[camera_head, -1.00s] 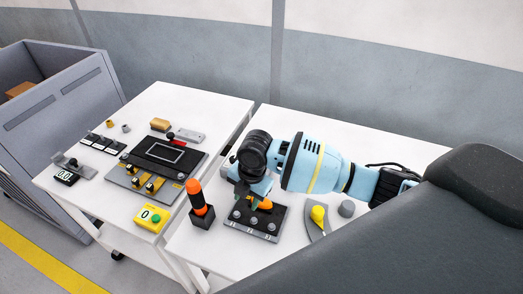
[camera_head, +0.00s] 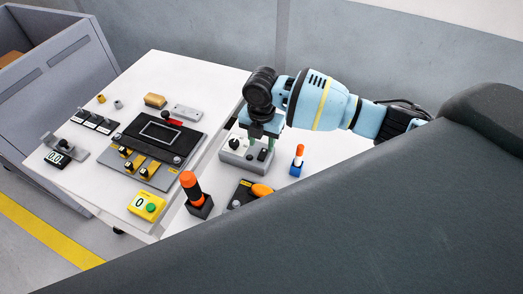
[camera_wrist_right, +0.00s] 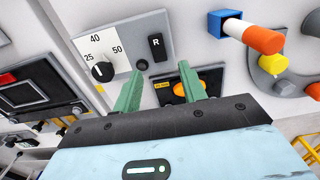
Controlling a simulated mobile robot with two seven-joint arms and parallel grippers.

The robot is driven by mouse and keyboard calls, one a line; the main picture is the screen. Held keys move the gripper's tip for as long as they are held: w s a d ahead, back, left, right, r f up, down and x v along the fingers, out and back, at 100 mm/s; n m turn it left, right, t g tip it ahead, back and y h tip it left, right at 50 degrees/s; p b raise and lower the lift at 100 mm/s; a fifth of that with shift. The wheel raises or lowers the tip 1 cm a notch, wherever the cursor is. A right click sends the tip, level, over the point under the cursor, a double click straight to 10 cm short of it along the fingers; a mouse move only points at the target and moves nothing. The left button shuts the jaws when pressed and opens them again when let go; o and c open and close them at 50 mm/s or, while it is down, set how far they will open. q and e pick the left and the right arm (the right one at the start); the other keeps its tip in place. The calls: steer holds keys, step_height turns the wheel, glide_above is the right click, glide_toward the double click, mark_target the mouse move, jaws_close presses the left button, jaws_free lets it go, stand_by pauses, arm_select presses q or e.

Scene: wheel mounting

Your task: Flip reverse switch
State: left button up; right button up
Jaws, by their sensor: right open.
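A light grey control box (camera_head: 232,158) stands on the right table. My right gripper (camera_head: 262,141) points down over this box in the head view. In the right wrist view its two green fingers (camera_wrist_right: 160,70) are apart and empty, with the R switch beyond the gap. Contact with the box cannot be told. My left gripper is not in view.
An orange-topped handle (camera_head: 189,183) stands in front of the box, near a black block with an orange knob (camera_head: 262,190). A blue holder with an orange-white peg (camera_head: 297,160) stands right of the gripper. The left table holds a black panel (camera_head: 160,135) and small parts.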

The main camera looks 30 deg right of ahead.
mark_target(261, 156)
step_height(261, 156, down, 4)
steer(key=shift+r, duration=0.1)
steer(key=shift+f, duration=0.8)
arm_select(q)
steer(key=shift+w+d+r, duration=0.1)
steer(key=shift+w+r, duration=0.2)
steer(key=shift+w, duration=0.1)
arm_select(e)
steer(key=shift+c, duration=0.3)
jaws_close()
steer(key=shift+w+d+f+g+y+b, duration=0.1)
steer(key=shift+d+f+g+y+b, duration=0.05)
steer(key=shift+g+y+b, duration=0.35)
steer(key=shift+w+d+f+g+y+b, duration=0.1)
steer(key=shift+d+g+y+b, duration=0.05)
steer(key=shift+g+y+b, duration=0.3)
steer(key=shift+r, duration=0.15)
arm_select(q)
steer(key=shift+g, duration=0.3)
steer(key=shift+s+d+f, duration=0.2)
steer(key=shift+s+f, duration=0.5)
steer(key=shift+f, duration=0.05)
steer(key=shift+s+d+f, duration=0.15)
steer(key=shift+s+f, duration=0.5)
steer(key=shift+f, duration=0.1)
arm_select(e)
steer(key=shift+w+r, duration=0.1)
steer(key=shift+r, duration=0.15)
